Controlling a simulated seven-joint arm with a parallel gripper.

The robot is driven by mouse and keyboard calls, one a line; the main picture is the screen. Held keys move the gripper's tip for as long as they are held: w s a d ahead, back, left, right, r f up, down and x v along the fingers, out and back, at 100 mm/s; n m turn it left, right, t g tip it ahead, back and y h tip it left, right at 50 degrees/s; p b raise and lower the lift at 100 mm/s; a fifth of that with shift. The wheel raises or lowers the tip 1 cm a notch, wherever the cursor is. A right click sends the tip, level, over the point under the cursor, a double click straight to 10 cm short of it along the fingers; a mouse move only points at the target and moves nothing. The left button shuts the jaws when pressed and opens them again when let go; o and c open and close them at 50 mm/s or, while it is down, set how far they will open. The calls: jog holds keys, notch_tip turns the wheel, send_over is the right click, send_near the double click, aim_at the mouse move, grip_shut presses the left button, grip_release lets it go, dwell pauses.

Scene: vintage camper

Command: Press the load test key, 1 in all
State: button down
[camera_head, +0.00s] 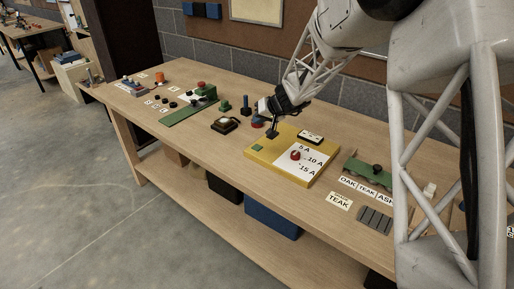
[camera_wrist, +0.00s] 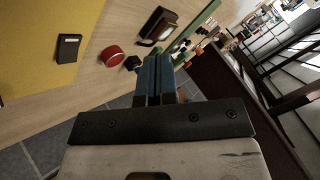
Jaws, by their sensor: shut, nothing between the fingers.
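The yellow panel (camera_head: 262,165) lies on the bench, with a white face marked 5 A, 10 A and 15 A and a red knob (camera_head: 295,155). It has a small green square (camera_head: 257,148) near its left corner and a black-and-white plate (camera_head: 311,137) at the back. I cannot tell which part is the load test key. My gripper (camera_head: 272,133) is shut and empty, pointing down at the panel's back left; I cannot tell if it touches. In the wrist view its fingers (camera_wrist: 158,66) are together, and a dark block (camera_wrist: 68,48) sits on the panel, left of them.
A red round piece (camera_wrist: 111,55) stands just off the panel's edge. A black device (camera_head: 224,125) and a green board (camera_head: 188,113) lie to the left. Wood-name labels (camera_head: 366,189) and a grey ribbed block (camera_head: 376,219) lie to the right. Bare bench lies in front of the panel.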

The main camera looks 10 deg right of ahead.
aim_at(258, 147)
jog(key=shift+f, duration=0.15)
jog(key=shift+f, duration=4.2)
jog(key=shift+f, duration=0.2)
jog(key=shift+f, duration=0.25)
jog(key=shift+f, duration=0.35)
jog(key=shift+r, duration=0.75)
jog(key=shift+r, duration=0.15)
jog(key=shift+r, duration=2.4)
